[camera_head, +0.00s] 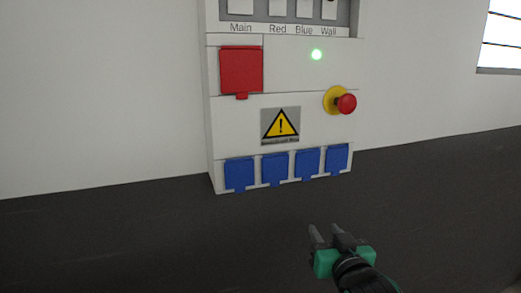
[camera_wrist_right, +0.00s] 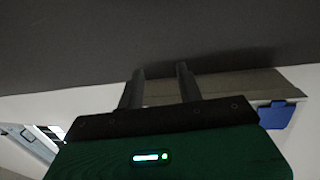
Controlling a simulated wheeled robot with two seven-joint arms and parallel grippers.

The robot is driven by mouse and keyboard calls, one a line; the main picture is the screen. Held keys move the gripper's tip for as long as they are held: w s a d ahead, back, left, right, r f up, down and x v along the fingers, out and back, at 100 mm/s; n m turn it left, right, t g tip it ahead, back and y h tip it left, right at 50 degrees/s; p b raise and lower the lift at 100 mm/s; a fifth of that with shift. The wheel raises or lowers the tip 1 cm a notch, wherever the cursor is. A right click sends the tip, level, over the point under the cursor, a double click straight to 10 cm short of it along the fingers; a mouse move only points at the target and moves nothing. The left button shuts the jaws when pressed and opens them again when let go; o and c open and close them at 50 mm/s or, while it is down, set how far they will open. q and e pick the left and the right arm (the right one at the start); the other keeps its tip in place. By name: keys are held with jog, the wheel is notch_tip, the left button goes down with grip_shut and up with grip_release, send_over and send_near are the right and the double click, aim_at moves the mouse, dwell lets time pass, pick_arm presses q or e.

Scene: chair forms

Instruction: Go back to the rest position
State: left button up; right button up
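My right gripper (camera_head: 326,230), green and black, is at the lower right of the head view, in front of the dark lower wall and below the panel. Its two dark fingers stand apart with nothing between them; the gap also shows in the right wrist view (camera_wrist_right: 160,75). It appears apart from the panel. My left gripper is not in view.
A white electrical panel (camera_head: 292,73) is on the wall. It has a red socket cover (camera_head: 241,71), a lit green lamp (camera_head: 317,54), a red stop button (camera_head: 347,103), a warning sign (camera_head: 281,125) and several blue covers (camera_head: 274,168). A bright window (camera_head: 502,40) is at right.

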jog(key=s+d+f+g, duration=0.1)
jog(key=s+f+g, duration=0.1)
jog(key=s+f, duration=0.35)
jog(key=s+d+f+g+h, duration=0.1)
jog(key=s+d+f+g, duration=0.15)
jog(key=f, duration=0.65)
jog(key=s+d+f+g, duration=0.1)
jog(key=s+f+g, duration=0.25)
jog(key=f, duration=0.35)
jog(key=s+d+f+n+g, duration=0.1)
jog(key=s+d+f+g, duration=0.15)
jog(key=s+f, duration=0.55)
jog(key=s+d+f+g, duration=0.1)
jog(key=s+f+g, duration=0.2)
jog(key=s+f, duration=0.55)
jog(key=s+f+g+b, duration=0.1)
jog(key=s+f+b, duration=0.15)
jog(key=f, duration=2.75)
jog(key=s+d+f+g+h+b, duration=0.1)
jog(key=s+d+f, duration=0.2)
jog(key=s+f, duration=1.6)
jog(key=shift+s+f+n+b, duration=0.25)
jog(key=shift+f+n+b, duration=0.1)
jog(key=shift+f, duration=0.5)
jog(key=shift+g, duration=0.25)
